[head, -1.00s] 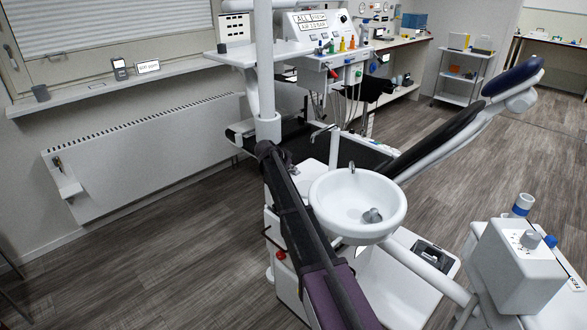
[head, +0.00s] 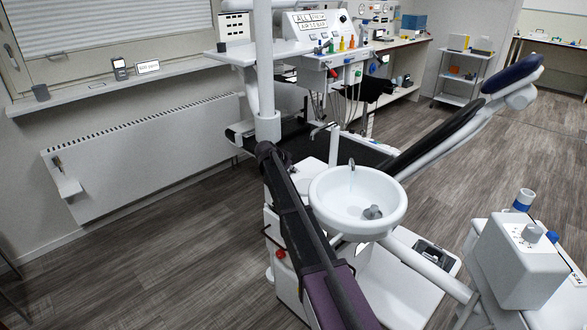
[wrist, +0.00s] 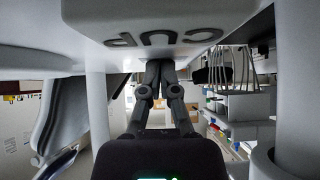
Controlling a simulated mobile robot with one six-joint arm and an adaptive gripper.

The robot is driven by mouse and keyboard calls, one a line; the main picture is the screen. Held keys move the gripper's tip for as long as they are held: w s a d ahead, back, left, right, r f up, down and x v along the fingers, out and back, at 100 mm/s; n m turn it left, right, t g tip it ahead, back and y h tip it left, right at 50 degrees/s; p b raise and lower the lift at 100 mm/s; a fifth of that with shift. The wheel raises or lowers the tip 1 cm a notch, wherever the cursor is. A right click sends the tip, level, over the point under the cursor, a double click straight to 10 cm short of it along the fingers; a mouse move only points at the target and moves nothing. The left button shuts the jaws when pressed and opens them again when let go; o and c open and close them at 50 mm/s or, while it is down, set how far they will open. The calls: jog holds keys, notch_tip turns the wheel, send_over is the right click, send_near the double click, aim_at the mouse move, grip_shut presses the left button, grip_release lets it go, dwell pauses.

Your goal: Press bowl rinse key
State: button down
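The white rinse bowl (head: 329,210) stands on the dental unit in the head view, with a grey piece (head: 372,212) in it. A thin pale-blue stream (head: 352,178) falls from its spout (head: 352,163). In the wrist view, my gripper (wrist: 160,66) is shut and empty, its fingertips together just under a white panel (wrist: 120,18). This panel carries the word "CUP" (wrist: 163,38), seen upside down. I cannot tell whether the fingertips touch anything. I cannot make out a bowl rinse key, and my gripper is hidden in the head view.
A white upright pole (head: 265,75) stands close to my arm. The dark chair (head: 440,135) lies behind the bowl, and a white box with a knob (head: 519,262) is at right. A radiator (head: 145,155) lines the left wall. The floor at left is clear.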

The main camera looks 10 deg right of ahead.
aim_at(293, 172)
jog(key=shift+s+p, duration=0.1)
jog(key=shift+p, duration=0.2)
jog(key=shift+r+p, duration=0.45)
jog(key=shift+p, duration=0.1)
notch_tip(293, 172, up, 4)
jog(key=p, duration=0.3)
jog(key=shift+f+p, duration=0.15)
jog(key=shift+p, duration=0.2)
jog(key=p+v, duration=0.6)
jog(key=v, duration=0.3)
jog(key=shift+a, duration=0.3)
jog(key=shift+s, duration=0.1)
jog(key=shift+p, duration=0.4)
